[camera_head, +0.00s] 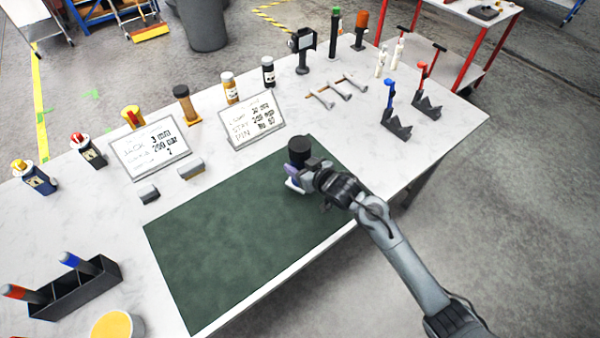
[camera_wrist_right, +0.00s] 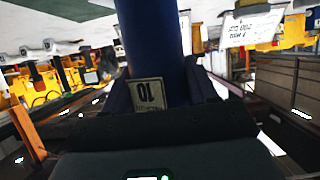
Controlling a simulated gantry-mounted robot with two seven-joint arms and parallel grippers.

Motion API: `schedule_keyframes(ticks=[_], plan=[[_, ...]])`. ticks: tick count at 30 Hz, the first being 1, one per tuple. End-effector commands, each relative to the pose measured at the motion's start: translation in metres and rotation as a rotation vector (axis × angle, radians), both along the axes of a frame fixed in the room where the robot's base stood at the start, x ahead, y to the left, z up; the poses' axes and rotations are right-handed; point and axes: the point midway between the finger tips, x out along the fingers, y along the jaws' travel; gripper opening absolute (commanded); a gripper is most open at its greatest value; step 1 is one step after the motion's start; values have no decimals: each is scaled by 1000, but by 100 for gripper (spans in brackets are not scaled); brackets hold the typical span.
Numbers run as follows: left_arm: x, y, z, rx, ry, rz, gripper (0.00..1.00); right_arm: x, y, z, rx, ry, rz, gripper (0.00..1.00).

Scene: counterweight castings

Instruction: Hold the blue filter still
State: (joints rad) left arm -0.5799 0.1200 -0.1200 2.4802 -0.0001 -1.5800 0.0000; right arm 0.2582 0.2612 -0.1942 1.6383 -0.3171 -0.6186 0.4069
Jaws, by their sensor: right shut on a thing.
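The blue filter (camera_wrist_right: 150,35) fills the top middle of the right wrist view as a dark blue cylinder, with a pale label reading 10 below it. My right gripper (camera_wrist_right: 158,88) is shut on it, with a dark finger on each side. In the head view my right gripper (camera_head: 305,174) is over the right part of the green mat (camera_head: 225,245). There the filter (camera_head: 292,171) shows only as a bluish patch beside the gripper, under a black round top (camera_head: 299,144). Whether its base touches the mat is hidden. My left gripper is not in view.
Two sign boards (camera_head: 150,148) (camera_head: 251,120) and several bottles stand behind the mat. A dark bin (camera_head: 75,290) with red- and blue-topped tools and a yellow-filled bowl (camera_head: 118,325) are at front left. Dark angled stands (camera_head: 396,124) are at right. Most of the mat is clear.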

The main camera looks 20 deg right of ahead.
Motion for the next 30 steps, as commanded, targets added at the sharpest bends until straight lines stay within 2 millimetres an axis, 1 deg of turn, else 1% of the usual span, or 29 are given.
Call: schedule_keyframes(ticks=[2,9,12,21,25,26,30], plan=[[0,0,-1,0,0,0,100,0,0,-3,1,-3,0,0],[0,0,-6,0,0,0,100,0,0,-31,1,-1,0,0],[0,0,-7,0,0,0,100,0,0,-38,0,-3,-1,0],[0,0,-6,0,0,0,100,0,0,-38,1,-4,-1,0],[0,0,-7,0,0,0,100,0,0,-41,1,-4,0,0],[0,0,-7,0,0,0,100,0,0,-43,0,1,0,61],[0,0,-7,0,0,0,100,0,0,-43,0,1,0,82]])
